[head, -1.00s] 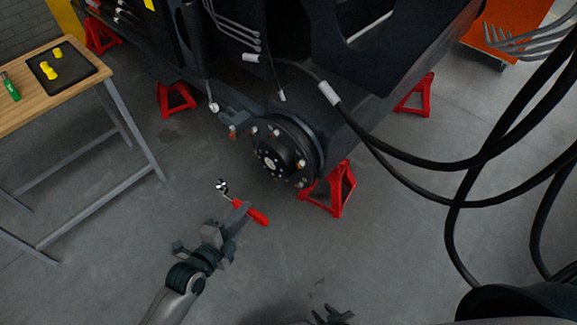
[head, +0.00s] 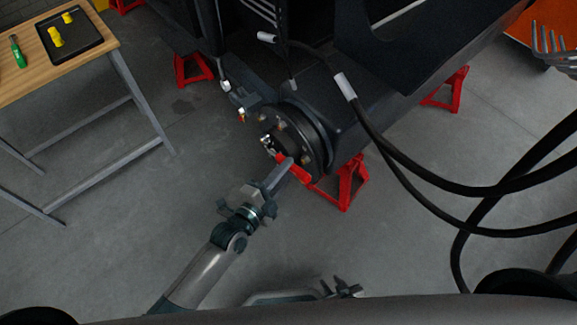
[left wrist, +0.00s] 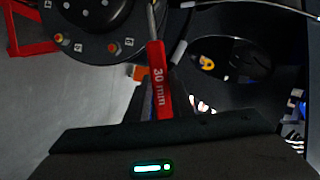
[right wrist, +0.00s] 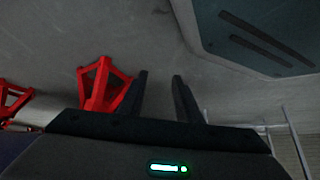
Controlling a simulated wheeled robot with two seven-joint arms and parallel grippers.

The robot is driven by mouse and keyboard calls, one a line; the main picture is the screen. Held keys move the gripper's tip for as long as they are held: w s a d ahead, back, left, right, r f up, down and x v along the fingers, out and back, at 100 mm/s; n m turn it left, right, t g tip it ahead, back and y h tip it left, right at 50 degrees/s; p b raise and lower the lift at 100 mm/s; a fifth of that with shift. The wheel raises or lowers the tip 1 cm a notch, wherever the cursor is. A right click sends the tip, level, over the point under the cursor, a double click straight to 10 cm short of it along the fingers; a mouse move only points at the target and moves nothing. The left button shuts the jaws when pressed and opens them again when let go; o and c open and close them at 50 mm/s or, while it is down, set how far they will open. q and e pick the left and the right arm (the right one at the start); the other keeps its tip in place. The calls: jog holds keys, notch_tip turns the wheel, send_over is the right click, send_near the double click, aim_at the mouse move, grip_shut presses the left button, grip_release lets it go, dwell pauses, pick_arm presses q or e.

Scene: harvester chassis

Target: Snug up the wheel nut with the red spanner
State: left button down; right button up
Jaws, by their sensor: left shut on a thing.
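The red spanner (head: 293,168) is in my left gripper (head: 281,175), which is shut on its handle. In the left wrist view the red handle (left wrist: 160,82) reads "30 mm", and its metal shank runs up out of the frame. In the head view the spanner's shiny end (head: 266,143) overlaps the face of the dark wheel hub (head: 300,139). I cannot tell whether it is seated on a wheel nut. Other wheel nuts (left wrist: 111,47) show on the hub in the left wrist view. My right gripper (right wrist: 159,82) is open and empty, low in the head view (head: 343,288).
A red axle stand (head: 344,186) stands just right of the hub, under the chassis. Thick black hoses (head: 420,180) hang at the right. A wooden-topped workbench (head: 40,62) with a black tray and a green-handled tool is at the upper left.

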pick_arm(q)
jog(key=shift+r, duration=0.1)
pick_arm(e)
jog(key=shift+s+a, duration=0.1)
jog(key=shift+a, duration=0.2)
